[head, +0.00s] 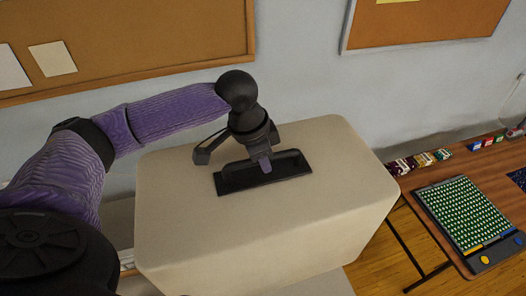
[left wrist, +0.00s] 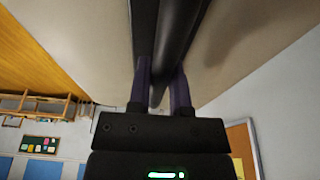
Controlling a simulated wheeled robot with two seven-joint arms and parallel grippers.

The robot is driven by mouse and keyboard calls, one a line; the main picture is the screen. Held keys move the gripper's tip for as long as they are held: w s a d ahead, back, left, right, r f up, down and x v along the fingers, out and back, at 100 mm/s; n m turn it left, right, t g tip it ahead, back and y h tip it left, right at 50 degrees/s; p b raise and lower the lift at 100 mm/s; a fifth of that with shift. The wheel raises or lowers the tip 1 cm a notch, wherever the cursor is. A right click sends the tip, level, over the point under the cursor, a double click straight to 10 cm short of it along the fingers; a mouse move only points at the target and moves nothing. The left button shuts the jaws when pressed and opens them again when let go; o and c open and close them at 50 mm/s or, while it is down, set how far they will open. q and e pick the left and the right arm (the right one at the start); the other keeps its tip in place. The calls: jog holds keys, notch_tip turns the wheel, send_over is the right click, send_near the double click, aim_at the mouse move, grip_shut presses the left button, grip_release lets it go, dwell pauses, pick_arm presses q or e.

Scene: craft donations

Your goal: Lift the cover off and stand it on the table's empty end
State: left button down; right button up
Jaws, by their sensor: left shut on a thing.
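The cover (head: 270,225) is a large beige box shape with rounded edges, upright in the middle of the head view. A black bar handle (head: 290,160) on a dark plate is set in its top. My left gripper (head: 264,163) comes down from above and is shut on the handle. In the left wrist view the handle (left wrist: 180,30) runs between the two fingers of the gripper (left wrist: 160,85), with the beige cover (left wrist: 90,35) on both sides. Whatever is under the cover is hidden. I cannot tell whether its lower edge touches a surface. My right gripper is not in view.
A pale surface (head: 331,287) shows below the cover. At the right, a brown table (head: 415,187) bears a board of green and white pieces (head: 465,213) and several small coloured items (head: 432,158). Wooden floor shows between. A wall with corkboards (head: 120,42) stands behind.

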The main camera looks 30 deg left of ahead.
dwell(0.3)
pick_arm(q)
jog(key=shift+f+b, duration=1.9)
jog(key=shift+f, duration=2.45)
jog(key=shift+f+b, duration=0.55)
jog(key=shift+f, duration=0.7)
notch_tip(320, 180, down, 7)
jog(key=b, duration=0.3)
jog(key=shift+f, duration=0.5)
jog(key=shift+c, duration=2.3)
grip_release()
